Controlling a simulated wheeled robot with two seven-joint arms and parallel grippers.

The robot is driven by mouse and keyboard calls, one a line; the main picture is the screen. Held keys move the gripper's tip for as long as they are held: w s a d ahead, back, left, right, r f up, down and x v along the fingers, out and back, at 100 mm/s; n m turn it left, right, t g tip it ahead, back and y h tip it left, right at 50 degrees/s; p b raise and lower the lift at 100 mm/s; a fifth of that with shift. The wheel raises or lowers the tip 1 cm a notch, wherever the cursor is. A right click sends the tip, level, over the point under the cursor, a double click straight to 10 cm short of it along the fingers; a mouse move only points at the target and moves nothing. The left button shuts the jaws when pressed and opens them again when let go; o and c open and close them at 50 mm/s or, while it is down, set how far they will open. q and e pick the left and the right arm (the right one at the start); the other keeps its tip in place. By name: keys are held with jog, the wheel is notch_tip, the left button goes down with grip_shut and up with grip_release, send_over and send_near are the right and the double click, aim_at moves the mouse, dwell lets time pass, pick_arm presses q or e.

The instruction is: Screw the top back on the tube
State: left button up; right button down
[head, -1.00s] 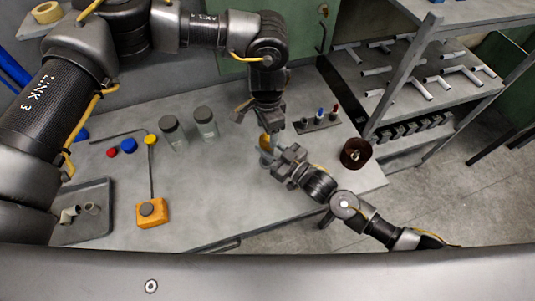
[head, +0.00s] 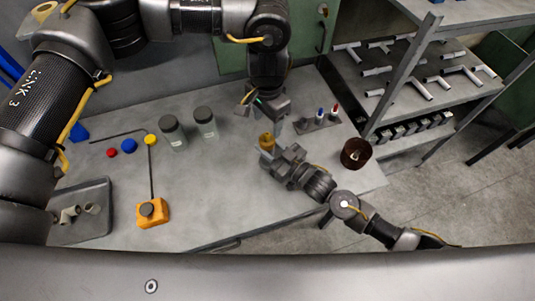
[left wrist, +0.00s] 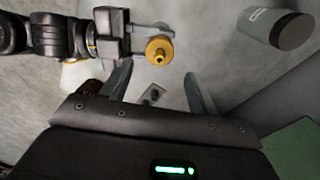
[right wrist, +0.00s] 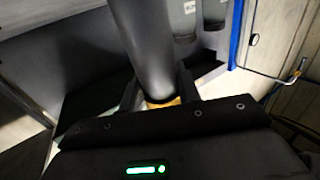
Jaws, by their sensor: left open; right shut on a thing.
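The grey tube (right wrist: 145,45) is held in my right gripper (head: 273,158); the right wrist view shows it between the fingers. The yellow top (head: 267,141) sits at the tube's upper end; it also shows in the left wrist view (left wrist: 159,50), with a small nozzle in its middle. I cannot tell how tightly it is screwed on. My left gripper (left wrist: 158,80) is open and empty, above and apart from the top.
Two lidded jars (head: 173,135) (head: 206,124) stand left of the grippers. A small stand with markers (head: 318,123) and a brown cup (head: 356,153) are at the right. An orange box (head: 152,212) with a rod and a grey tray (head: 92,230) lie at the left. The front middle is clear.

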aim_at(267, 133)
pick_arm(q)
jog(key=shift+f, duration=0.15)
jog(key=shift+f, duration=3.9)
jog(key=c, duration=1)
jog(key=m, duration=0.3)
jog(key=o, duration=1.1)
jog(key=shift+r, duration=0.1)
